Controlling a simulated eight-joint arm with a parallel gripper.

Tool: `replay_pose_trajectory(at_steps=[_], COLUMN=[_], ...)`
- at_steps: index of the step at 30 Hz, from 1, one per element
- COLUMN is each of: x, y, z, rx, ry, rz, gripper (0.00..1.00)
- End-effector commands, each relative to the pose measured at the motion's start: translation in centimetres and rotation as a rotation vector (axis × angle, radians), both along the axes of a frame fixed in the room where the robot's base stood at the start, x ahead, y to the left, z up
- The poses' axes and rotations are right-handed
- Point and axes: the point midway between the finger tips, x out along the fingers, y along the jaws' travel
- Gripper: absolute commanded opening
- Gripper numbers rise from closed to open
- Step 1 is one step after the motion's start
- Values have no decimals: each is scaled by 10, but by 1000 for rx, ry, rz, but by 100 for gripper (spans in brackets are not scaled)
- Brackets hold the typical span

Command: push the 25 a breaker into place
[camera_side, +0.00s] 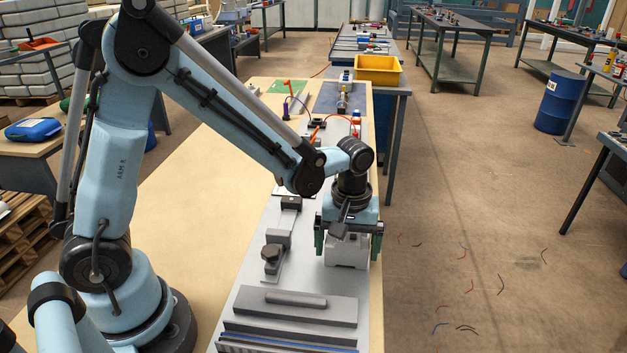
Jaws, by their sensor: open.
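My gripper (348,243) points down over the right edge of the grey work plate (245,275). Its two green fingers are spread apart, one at each side of a light grey block (346,251). The block sits under the gripper's body, which hides its top. No rating can be read on it, so I cannot tell whether it is the 25 A breaker. Whether the fingers touch its sides is not clear.
A grey clamp-like fixture (272,256) stands left of the gripper. A raised grey block (296,304) lies in front, with rails nearer still. Cables and small parts lie behind, with a yellow bin (378,70) farther back. The wooden tabletop (185,230) at left is clear.

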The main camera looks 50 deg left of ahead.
Motion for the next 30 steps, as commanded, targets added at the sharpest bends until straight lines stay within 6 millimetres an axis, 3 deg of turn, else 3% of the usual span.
replay_pose_trajectory(at_steps=[3,11,23,30], x=[0,0,0,0], y=[0,0,0,0], z=[0,0,7,35], rx=[0,0,0,0], ry=[0,0,0,0], rz=[0,0,0,0], gripper=[98,61,61,61])
